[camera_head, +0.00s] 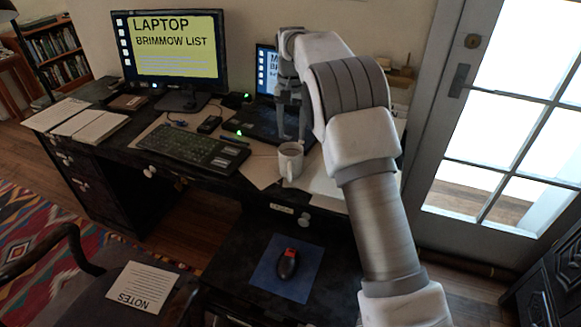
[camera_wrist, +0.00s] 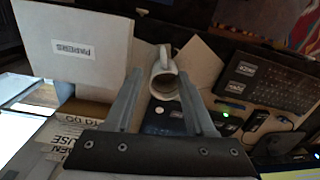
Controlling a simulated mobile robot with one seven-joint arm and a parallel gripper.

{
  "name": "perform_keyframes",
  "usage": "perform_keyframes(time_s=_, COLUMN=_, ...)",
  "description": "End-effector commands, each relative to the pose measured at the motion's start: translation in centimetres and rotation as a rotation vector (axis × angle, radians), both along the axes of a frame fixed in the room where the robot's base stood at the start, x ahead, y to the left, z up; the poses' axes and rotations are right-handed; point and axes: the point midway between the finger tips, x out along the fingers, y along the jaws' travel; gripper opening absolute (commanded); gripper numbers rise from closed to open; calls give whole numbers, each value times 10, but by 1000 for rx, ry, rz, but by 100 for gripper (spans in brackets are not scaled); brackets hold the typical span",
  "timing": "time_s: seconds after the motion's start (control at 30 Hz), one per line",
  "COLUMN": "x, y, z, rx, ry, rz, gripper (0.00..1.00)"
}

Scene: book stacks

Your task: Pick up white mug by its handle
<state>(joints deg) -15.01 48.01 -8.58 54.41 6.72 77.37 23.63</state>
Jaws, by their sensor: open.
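A white mug (camera_head: 290,161) stands upright on the dark desk near its front edge, on or beside pale papers. In the wrist view the white mug (camera_wrist: 165,82) shows from above, with its handle (camera_wrist: 165,52) pointing toward the top of the picture. My gripper (camera_head: 291,138) hangs down over the desk, just above and behind the mug in the head view. In the wrist view my gripper (camera_wrist: 160,82) has its two fingers apart, with the mug seen between and beyond them. The fingers hold nothing. I cannot tell the exact height between fingertips and mug.
A keyboard (camera_head: 193,150) and monitor (camera_head: 177,48) are left of the mug. A laptop (camera_head: 262,122) stands behind it. A white box labelled papers (camera_wrist: 75,48) lies close beside the mug. A glass door (camera_head: 500,120) is at the right.

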Motion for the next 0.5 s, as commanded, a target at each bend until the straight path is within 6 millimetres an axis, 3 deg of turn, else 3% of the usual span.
perform_keyframes(time_s=0.27, x=4, y=5, z=-40, rx=-6, ry=14, rz=-3, gripper=55)
perform_keyframes(time_s=0.5, x=4, y=5, z=-93, rx=-5, ry=15, rz=-3, gripper=55)
